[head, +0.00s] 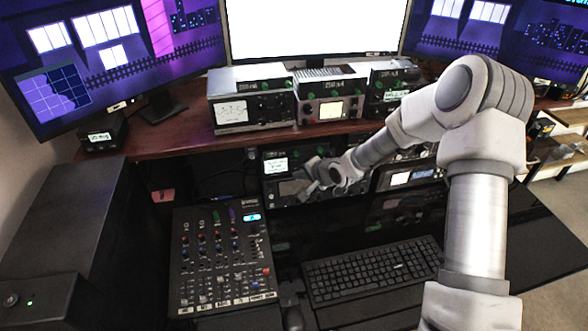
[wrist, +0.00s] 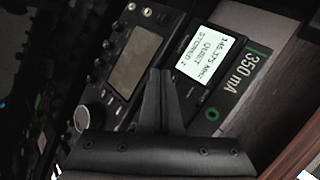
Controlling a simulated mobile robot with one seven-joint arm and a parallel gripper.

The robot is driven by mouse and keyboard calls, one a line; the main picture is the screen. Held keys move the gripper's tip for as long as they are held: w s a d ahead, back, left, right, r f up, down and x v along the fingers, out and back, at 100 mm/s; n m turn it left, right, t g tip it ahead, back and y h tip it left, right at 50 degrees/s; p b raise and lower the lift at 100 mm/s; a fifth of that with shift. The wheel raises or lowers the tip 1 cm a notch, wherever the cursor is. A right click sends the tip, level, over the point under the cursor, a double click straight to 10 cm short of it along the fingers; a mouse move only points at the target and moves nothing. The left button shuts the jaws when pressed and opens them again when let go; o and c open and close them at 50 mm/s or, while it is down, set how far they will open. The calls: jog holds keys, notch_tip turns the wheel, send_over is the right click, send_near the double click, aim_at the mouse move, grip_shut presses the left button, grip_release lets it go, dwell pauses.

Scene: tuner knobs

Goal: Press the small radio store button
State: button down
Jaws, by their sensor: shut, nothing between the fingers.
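The small radio (head: 276,166) sits in the rack under the desk shelf, with a lit white screen. In the wrist view its lit screen (wrist: 206,62) reads roughly 145.375 MHz, QUIET, STORED 2. A small round green-ringed button (wrist: 212,114) shows near one end of that screen; I cannot read a label on it. My gripper (head: 311,178) is in front of the rack, close to the small radio. In the wrist view my gripper (wrist: 160,75) is shut and empty, its tips beside the lit screen. The fingers hide part of the radio's face; contact cannot be told.
A radio with a grey screen (wrist: 135,60) and a large knob (wrist: 88,120) adjoins the small radio. A "350 mA" label (wrist: 237,80) is on the other side. A mixer (head: 222,262) and keyboard (head: 372,270) lie below. The wooden shelf (head: 185,137) overhangs the rack.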

jog(key=s, duration=0.2)
jog(key=s+d, duration=0.1)
jog(key=s, duration=0.1)
jog(key=shift+s+d, duration=0.2)
jog(key=shift+s, duration=0.2)
dwell(0.8)
